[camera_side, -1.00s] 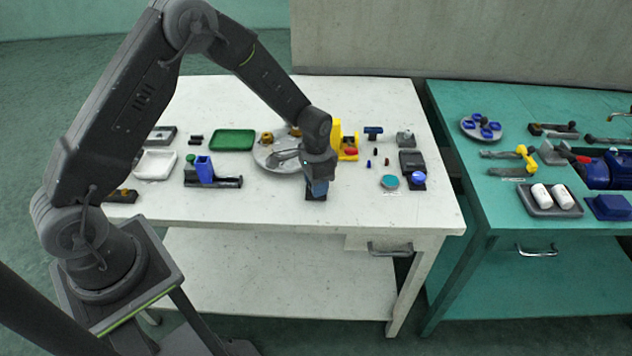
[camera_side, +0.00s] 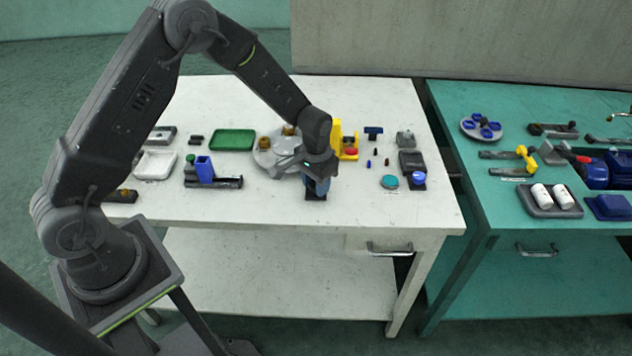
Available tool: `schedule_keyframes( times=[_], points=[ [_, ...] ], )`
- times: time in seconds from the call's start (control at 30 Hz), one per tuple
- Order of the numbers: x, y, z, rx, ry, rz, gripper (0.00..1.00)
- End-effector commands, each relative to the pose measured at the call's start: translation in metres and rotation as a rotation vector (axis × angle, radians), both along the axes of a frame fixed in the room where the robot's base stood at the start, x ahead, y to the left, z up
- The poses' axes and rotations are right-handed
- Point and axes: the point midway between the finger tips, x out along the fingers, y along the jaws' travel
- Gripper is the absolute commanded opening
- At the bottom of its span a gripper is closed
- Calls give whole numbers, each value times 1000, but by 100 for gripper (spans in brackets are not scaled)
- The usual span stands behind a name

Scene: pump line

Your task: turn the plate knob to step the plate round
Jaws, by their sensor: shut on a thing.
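The round grey plate (camera_side: 266,160) lies on the white table, partly hidden behind my wrist. Two brass-coloured pieces, one at its left (camera_side: 264,143) and one at its back (camera_side: 289,130), sit on it. The blue plate knob (camera_side: 316,188) stands on a small dark base just right of and in front of the plate. My gripper (camera_side: 317,182) points down over the knob and is shut on it. The fingertips and most of the knob are hard to make out at this size.
A yellow bracket with a red part (camera_side: 350,150) stands close behind right of my gripper. A blue block on a dark rail (camera_side: 205,172), a green tray (camera_side: 232,139) and a white tray (camera_side: 156,163) are left. Table front is clear.

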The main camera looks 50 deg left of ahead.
Motion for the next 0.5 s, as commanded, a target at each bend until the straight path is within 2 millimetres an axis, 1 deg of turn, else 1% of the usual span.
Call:
schedule_keyframes(
  times=[0.13, 0.17, 0.4, 0.5],
  points=[
    [0, 0, 1, 0, -1, 0, 14],
    [0, 0, 1, 0, -1, 0, 38],
    [0, 0, 0, 0, -1, -1, 62],
    [0, 0, 0, 0, -1, -1, 62]
  ],
)
